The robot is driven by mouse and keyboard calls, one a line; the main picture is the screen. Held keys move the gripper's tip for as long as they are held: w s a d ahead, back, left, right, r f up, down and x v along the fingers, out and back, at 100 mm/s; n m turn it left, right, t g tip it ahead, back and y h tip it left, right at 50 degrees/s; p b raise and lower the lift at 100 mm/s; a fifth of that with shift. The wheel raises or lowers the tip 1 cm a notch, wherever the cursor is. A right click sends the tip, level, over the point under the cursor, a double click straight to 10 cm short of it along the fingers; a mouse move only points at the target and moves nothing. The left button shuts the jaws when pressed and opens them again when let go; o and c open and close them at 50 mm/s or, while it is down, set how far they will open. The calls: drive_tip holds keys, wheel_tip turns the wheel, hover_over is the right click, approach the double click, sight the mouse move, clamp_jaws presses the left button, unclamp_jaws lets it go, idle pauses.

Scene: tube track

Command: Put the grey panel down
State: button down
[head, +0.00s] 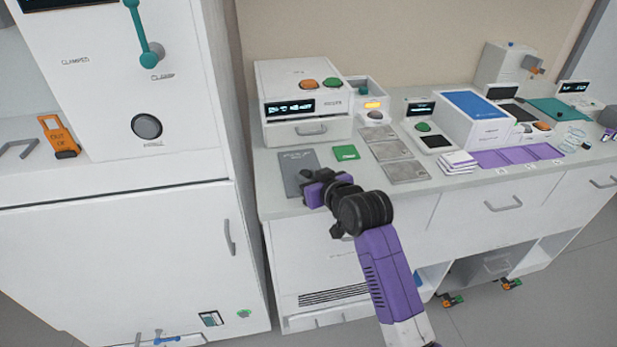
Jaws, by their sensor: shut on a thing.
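A flat dark grey panel (296,165) with faint lettering shows at the left front of the counter, beside the white drawer unit. My gripper (311,186) is at its right front side, just above the counter's front edge, and is shut on the panel. The jaws and the gripped edge are partly hidden by the purple gripper body. I cannot tell whether the panel touches the counter or is held slightly above it.
A green square (346,153) lies right of the panel, then several lighter grey plates (407,171). A white device (300,90) stands behind. A tall white cabinet (130,260) is at left. Purple mats (515,155) lie farther right. Little bare counter (273,204) shows in front.

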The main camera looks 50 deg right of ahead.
drive_tip(key=c, duration=1.1)
unclamp_jaws()
drive_tip(key=shift+f, duration=0.1)
